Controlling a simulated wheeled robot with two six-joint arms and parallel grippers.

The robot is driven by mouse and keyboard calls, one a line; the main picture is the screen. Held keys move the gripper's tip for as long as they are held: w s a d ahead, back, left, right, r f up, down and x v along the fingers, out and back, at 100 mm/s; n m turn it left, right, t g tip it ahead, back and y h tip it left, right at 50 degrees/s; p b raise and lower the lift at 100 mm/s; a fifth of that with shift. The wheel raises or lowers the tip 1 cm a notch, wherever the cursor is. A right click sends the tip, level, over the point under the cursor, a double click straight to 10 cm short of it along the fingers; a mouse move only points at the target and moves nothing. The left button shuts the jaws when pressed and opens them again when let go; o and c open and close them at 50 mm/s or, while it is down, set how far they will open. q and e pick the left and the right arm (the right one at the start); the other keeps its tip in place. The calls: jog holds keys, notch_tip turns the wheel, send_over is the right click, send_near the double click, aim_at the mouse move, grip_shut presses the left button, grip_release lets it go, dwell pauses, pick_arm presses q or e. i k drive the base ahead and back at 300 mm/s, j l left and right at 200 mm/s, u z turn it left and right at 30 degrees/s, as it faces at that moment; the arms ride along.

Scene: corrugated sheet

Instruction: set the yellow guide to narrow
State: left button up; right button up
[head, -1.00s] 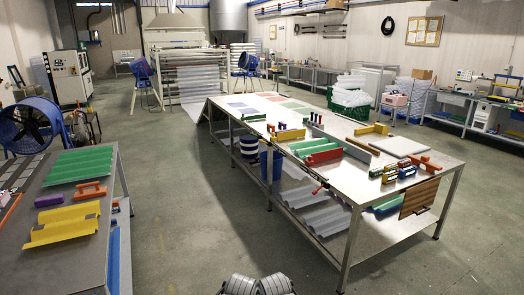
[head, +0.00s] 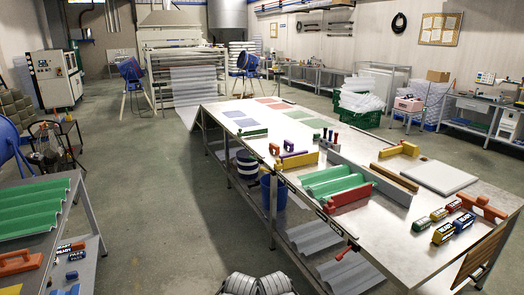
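Two yellow pieces on the long metal table could be the guide. One is a yellow bar (head: 297,161) standing at the left end of the green corrugated sheet (head: 335,183). The other is a yellow angled block (head: 398,149) near the table's far edge, left of a pale flat board. I cannot tell which is the guide, and no width mark can be read. My grippers are not in view. Only grey parts of my own body show at the bottom centre, away from the table.
The long table (head: 455,215) fills the right side. It also holds a red bar (head: 350,198), a brown bar (head: 393,186) and small labelled blocks (head: 443,231). A side table (head: 38,237) with a green sheet stands at the left. The floor between them (head: 165,220) is clear.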

aim_at(313, 156)
jog(key=i+l, duration=0.1)
jog(key=i, duration=3.05)
jog(key=j+u, duration=0.15)
